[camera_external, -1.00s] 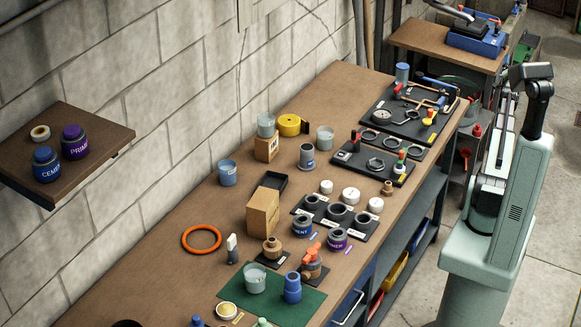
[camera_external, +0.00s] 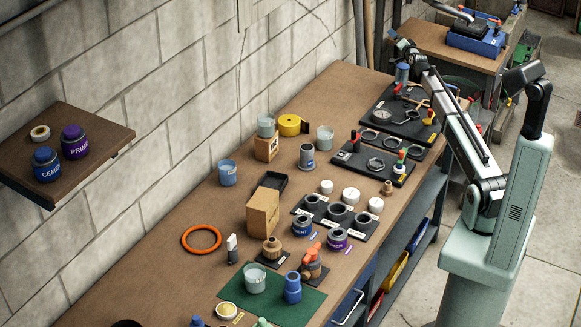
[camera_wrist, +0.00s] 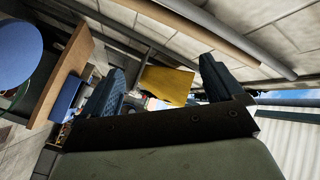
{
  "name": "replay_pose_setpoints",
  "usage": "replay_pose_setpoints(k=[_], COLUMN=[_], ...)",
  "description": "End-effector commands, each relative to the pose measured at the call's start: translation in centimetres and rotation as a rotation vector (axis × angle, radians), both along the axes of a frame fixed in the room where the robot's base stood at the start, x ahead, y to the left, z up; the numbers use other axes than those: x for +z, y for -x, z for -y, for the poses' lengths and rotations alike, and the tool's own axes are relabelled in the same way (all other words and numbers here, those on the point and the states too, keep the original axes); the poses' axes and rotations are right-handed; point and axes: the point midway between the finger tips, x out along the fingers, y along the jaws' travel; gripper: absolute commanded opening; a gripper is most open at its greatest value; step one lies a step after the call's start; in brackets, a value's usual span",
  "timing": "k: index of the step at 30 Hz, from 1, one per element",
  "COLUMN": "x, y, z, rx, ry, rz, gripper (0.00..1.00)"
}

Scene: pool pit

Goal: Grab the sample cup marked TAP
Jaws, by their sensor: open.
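Several translucent sample cups stand on the bench: one on a small cardboard box (camera_external: 266,125), one right of the yellow tape (camera_external: 325,138), one bluish cup near the wall (camera_external: 228,173), and one on the green mat (camera_external: 255,278). I cannot read TAP on any of them, so I cannot tell which cup is so marked. My gripper (camera_external: 402,46) is raised over the far end of the bench, well away from these cups. In the wrist view its two blue fingers (camera_wrist: 162,88) are spread with nothing held between them. No cup is recognisable there.
The cardboard carton (camera_external: 263,211), yellow tape roll (camera_external: 289,125) and grey upright fitting (camera_external: 307,156) stand among the cups. Black trays of tools and rings line the right side. An orange ring (camera_external: 201,239) lies near the wall. The wall bounds the bench's left.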

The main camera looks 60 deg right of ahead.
Motion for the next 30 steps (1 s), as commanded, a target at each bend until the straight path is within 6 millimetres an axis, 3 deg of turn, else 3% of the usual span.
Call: replay_pose_setpoints(k=[1,6,15,22,30], x=[0.6,2.2,4.9,6.5,6.3], y=[-2.1,-7.8,-15.4,-18.7,-19.7], z=[-2.6,-10.7,-26.6,-39.6,-54.6], rx=[0.041,0.170,0.409,0.598,0.812], ry=[-0.009,-0.050,-0.113,-0.138,-0.102], rz=[-0.003,-0.020,-0.061,-0.118,-0.250], gripper=[0.94,0.94,0.94,0.94,0.94])
